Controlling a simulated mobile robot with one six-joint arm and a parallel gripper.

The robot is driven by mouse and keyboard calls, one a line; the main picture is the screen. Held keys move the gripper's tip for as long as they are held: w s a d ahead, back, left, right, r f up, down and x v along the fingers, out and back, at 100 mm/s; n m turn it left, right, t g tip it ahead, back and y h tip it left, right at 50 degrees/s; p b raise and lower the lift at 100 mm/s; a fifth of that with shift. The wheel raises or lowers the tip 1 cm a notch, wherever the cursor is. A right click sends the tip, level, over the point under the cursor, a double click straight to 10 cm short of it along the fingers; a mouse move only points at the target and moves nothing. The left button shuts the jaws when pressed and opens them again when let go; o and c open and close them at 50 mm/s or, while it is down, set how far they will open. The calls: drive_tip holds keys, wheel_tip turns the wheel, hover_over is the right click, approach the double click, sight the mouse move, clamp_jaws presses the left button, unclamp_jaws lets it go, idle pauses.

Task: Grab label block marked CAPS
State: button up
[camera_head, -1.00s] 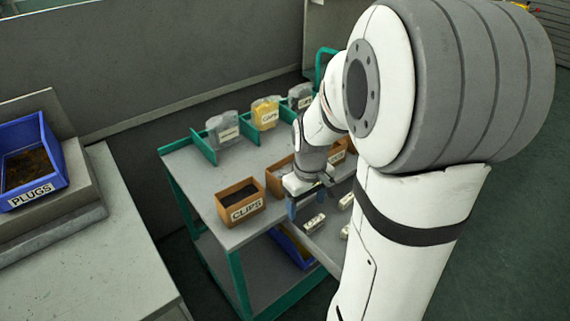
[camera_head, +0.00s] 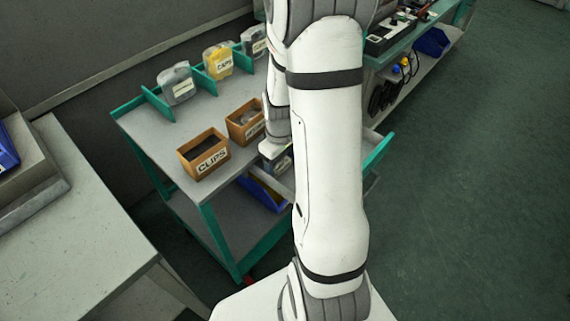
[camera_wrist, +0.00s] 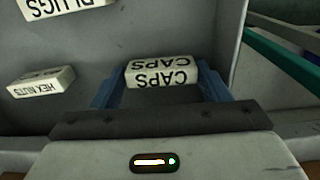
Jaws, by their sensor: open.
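The label block marked CAPS (camera_wrist: 161,72) is a pale block with black lettering on two faces. In the wrist view it lies on a grey surface between the blue fingers of my gripper (camera_wrist: 160,88). The fingers are apart, one on each side of the block. A dark gap shows between the block and my gripper's body, and I cannot tell whether either finger touches it. In the head view my arm hides the block and most of my gripper.
In the wrist view, a HEX NUTS block (camera_wrist: 41,85) and a PLUGS block (camera_wrist: 60,6) lie to the left. In the head view, a CLIPS box (camera_head: 203,155) stands on the cart (camera_head: 150,125).

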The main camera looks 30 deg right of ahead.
drive_tip(key=shift+c, duration=0.2)
drive_tip(key=c, duration=0.6)
